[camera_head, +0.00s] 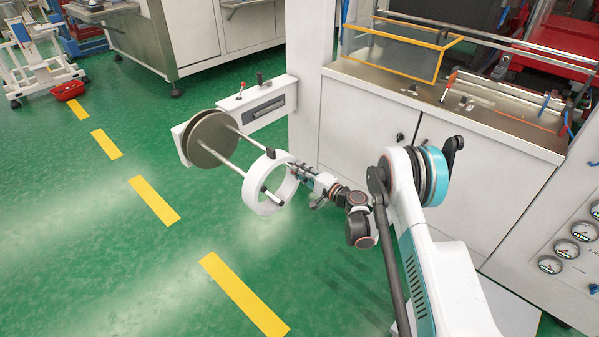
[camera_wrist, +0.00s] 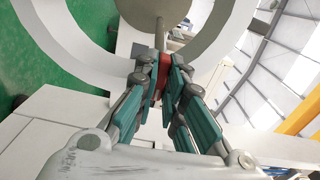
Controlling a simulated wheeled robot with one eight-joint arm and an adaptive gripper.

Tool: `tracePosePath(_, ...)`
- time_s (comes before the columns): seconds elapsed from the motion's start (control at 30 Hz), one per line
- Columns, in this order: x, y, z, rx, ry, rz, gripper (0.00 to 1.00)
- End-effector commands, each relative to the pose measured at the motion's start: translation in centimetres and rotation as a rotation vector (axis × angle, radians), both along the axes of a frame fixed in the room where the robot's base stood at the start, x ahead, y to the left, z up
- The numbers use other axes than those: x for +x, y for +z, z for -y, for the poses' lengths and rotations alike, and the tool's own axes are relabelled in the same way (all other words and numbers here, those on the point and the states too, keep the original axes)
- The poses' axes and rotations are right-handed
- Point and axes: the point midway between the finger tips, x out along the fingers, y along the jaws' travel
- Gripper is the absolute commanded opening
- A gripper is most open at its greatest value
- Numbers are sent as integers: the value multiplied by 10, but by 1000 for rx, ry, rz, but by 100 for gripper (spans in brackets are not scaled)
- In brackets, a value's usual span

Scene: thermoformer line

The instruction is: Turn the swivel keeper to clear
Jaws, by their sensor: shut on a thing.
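A small red piece, which I take to be the swivel keeper (camera_wrist: 163,70), sits between my gripper's fingertips at the near end of a metal rod in the wrist view. My gripper (camera_wrist: 160,82) is shut on it; the fingers hide much of it. In the head view my gripper (camera_head: 308,172) is at the end of the upper rod, just right of a white ring (camera_head: 251,196). The keeper itself is too small to make out there. The ring is around the rods and also shows in the wrist view (camera_wrist: 62,38).
A round metal disc (camera_head: 211,139) backs the rods at their far end. A white arm with a black handle panel (camera_head: 264,107) joins the white machine cabinet (camera_head: 345,120) behind. Green floor with yellow dashes (camera_head: 153,200) is open at left.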

Motion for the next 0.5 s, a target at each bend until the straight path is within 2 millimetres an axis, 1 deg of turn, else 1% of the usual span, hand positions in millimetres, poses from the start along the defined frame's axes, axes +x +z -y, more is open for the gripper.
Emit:
tracePosePath(0.27, 0, -1, 0, 8, 0, -12, 0)
tracePosePath(0.5, -1, -1, 0, 130, 0, -168, 0)
